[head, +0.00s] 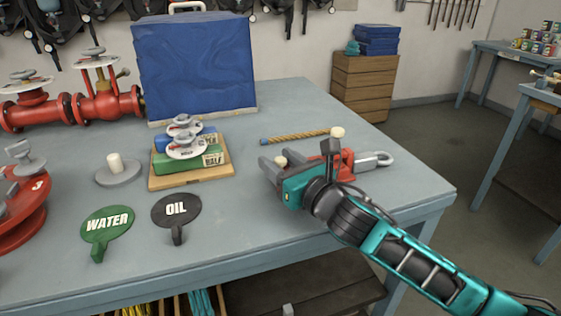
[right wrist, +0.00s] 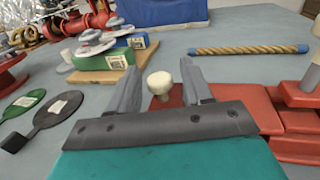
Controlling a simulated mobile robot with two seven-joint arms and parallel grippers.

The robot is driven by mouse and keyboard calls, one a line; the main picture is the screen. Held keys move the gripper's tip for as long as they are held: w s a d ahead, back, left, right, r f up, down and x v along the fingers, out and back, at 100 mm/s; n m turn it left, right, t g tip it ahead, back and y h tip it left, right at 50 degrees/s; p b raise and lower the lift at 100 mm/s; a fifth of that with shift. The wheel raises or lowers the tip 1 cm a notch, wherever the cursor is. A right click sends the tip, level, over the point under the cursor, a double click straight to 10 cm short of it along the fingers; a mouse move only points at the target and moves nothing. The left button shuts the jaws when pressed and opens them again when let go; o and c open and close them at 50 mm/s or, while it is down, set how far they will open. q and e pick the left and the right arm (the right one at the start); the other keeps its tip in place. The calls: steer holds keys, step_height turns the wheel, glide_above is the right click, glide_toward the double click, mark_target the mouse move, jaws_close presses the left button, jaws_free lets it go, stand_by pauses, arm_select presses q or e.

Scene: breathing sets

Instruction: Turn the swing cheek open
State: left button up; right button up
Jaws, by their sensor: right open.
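A red block (head: 347,163) with a grey metal eye (head: 377,160) lies on the bench at the right, partly hidden by my right arm. In the right wrist view, a flat red plate (right wrist: 170,98), seemingly the swing cheek, carries a cream knob (right wrist: 159,84). The knob also shows in the head view (head: 280,160). My right gripper (right wrist: 161,76) is open, with one finger on each side of this knob and visible gaps between. A second cream knob (head: 337,132) stands at the block's far side. My left gripper is not in view.
A rope piece (head: 295,137) lies just behind the block. Green and blue boxes (head: 188,160) sit on a wooden board left of it. WATER (head: 107,222) and OIL (head: 175,209) tags lie nearer. The bench's right end (head: 415,185) is clear.

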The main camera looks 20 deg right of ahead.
jaws_close()
stand_by(0.4)
